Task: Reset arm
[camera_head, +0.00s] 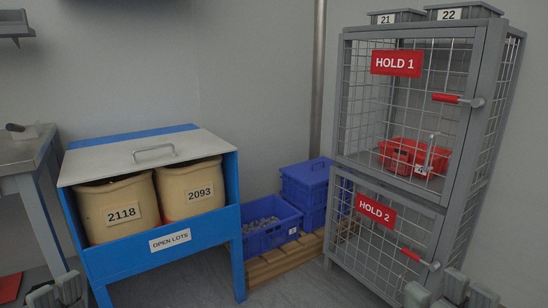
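My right gripper (450,292) shows at the bottom right edge, in front of the lower part of the wire cage. It is also cut off by the frame. I see nothing held in either one, and I cannot tell how far their fingers are apart.
A blue stand (238,240) holds sacks 2118 (100,225) and 2093 (170,190) under a grey lid (120,170). Blue crates (275,238) sit on a wooden pallet (265,272). A wire cage (480,110) holds a red crate (400,150). A grey bench (22,155) stands left. Mid-floor is clear.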

